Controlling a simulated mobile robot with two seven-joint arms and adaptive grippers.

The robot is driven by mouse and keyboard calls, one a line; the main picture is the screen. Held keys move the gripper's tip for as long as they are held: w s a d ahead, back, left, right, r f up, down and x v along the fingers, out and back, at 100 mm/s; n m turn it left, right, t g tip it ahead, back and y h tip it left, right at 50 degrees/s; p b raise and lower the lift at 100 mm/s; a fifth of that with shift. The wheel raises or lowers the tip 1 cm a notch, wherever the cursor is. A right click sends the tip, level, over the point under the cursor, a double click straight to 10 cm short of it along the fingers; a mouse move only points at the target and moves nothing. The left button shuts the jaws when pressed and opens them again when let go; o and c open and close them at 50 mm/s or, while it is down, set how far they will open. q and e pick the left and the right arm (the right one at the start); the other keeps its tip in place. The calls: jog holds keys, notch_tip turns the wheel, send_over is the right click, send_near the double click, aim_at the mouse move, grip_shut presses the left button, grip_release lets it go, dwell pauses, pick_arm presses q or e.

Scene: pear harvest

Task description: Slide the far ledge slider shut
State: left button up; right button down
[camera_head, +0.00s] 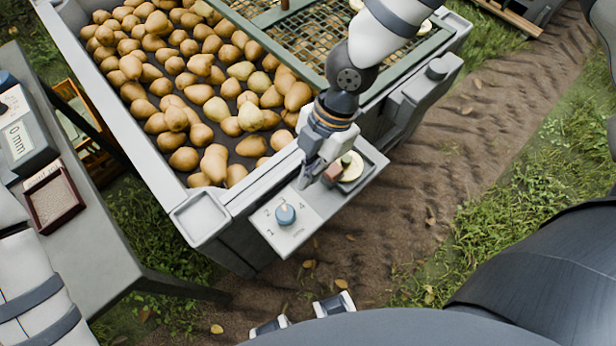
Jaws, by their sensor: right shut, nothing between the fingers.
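The grey ledge (311,222) juts from the near right corner of the pear bin. It carries a blue round knob (285,213) on a pale marked plate. At its far end is a dark recess with a round cream disc (351,167) and a small reddish-brown block (333,173). I cannot tell which part is the far slider; my gripper covers some of the ledge. My right gripper (308,178) is shut and empty, pointing down over the ledge beside the block. Whether it touches anything is unclear. My left arm shows at the lower left, its gripper out of view.
The grey bin (200,218) is full of pears (215,110), with a green-framed mesh (300,38) across its far part. A table (95,240) at the left holds a display box (28,143) and a brown tray (53,196). Dirt and grass lie to the right.

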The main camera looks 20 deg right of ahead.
pick_arm(q)
jog(key=shift+w+d+r, duration=0.2)
jog(key=shift+w, duration=0.05)
pick_arm(e)
jog(key=v, duration=0.5)
jog(key=shift+w+d+r, duration=0.1)
jog(key=shift+d+r, duration=0.15)
jog(key=shift+d, duration=0.05)
